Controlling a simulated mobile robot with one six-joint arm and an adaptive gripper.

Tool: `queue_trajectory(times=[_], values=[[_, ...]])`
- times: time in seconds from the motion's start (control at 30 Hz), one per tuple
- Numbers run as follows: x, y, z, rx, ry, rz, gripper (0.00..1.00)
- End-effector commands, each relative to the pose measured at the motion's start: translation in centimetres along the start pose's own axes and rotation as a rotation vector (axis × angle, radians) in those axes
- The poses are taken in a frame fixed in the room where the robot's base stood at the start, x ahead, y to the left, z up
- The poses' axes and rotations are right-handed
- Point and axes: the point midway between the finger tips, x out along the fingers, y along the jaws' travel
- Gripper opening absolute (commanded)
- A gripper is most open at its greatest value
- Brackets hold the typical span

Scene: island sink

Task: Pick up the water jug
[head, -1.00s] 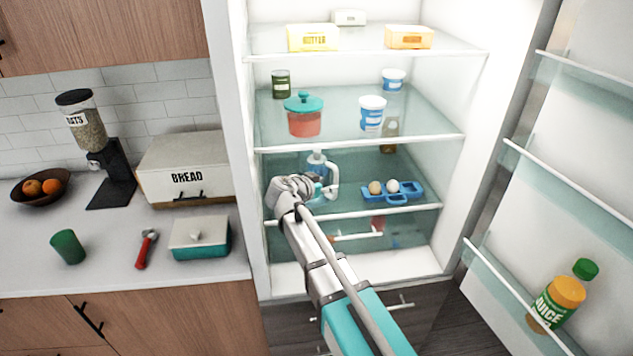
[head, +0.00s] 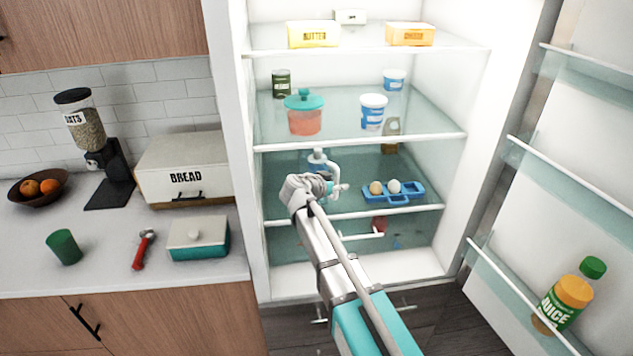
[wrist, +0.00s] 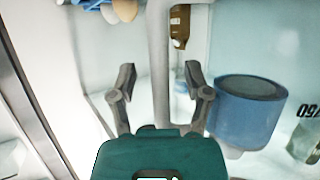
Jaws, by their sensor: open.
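The water jug (head: 318,160) stands on the fridge's lower middle shelf, with a pale top, a bluish body and a light handle on its right. My wrist and gripper (head: 338,188) hide much of its lower part. In the wrist view, which looks upside down, the jug's blue body (wrist: 243,115) is to the right of the fingers. My gripper (wrist: 160,95) is open, and a pale upright bar that looks like the jug's handle (wrist: 158,60) lies between its fingers in the picture. Contact cannot be told.
A blue egg tray (head: 408,198) with two eggs sits right of the jug on the same shelf. A brown container (head: 391,130) stands behind. The glass shelf above holds a red jar with a teal lid (head: 304,114) and a white-blue tub (head: 372,112). The fridge door (head: 590,130) is open at right.

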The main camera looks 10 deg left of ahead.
Motion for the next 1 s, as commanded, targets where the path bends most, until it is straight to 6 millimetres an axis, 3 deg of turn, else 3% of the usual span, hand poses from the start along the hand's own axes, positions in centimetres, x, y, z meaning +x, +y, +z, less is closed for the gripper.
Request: queue_trajectory(times=[0.3,0.63,1.0], values=[[0.01,0.04,-0.01,0.0,0.0,0.001,0.61],[0.03,0.05,-0.01,0.001,0.0,0.001,0.0],[0.04,0.06,-0.05,0.001,0.001,0.001,0.0]])
